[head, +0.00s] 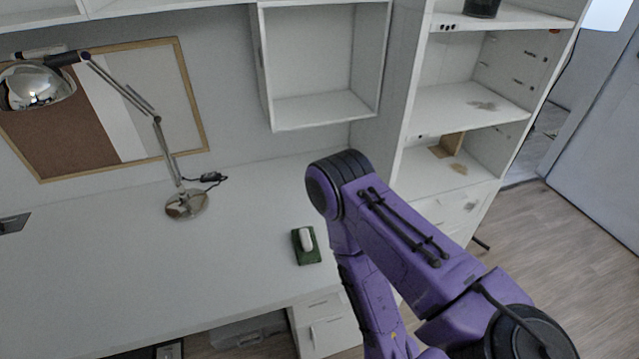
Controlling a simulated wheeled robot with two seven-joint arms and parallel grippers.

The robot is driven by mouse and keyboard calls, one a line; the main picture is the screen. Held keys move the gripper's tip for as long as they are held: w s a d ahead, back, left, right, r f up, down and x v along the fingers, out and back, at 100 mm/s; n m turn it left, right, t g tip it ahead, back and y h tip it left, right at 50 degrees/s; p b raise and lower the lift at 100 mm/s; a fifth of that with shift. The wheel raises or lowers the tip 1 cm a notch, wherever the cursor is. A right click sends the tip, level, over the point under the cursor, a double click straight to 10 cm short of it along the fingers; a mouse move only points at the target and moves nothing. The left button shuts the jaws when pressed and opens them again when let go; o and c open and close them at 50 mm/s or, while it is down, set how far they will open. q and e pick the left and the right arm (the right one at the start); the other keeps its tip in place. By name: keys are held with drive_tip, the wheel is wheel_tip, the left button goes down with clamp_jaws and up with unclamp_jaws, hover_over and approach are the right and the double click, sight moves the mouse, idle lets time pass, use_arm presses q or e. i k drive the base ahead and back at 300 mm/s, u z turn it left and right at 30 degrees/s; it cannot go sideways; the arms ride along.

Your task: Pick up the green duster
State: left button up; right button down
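The green duster (311,257) lies on the white desk, right of the middle and near the front edge. It has a dark green base with a white, rounded part on top. My purple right arm comes in from the lower right, and its elbow is bent just right of the duster. The arm runs down past the desk's front edge, and its gripper is out of the picture. My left gripper does not show. Nothing touches the duster that I can see.
The white desk (110,265) is mostly clear. A chrome lamp (186,203) stands at the back, before a cork board (65,130). An open cubby (325,125) hangs above the desk. A white shelf unit (460,100) stands at right. Drawers (328,328) sit below the front edge.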

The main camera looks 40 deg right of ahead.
sight(306, 245)
drive_tip(key=z, duration=0.95)
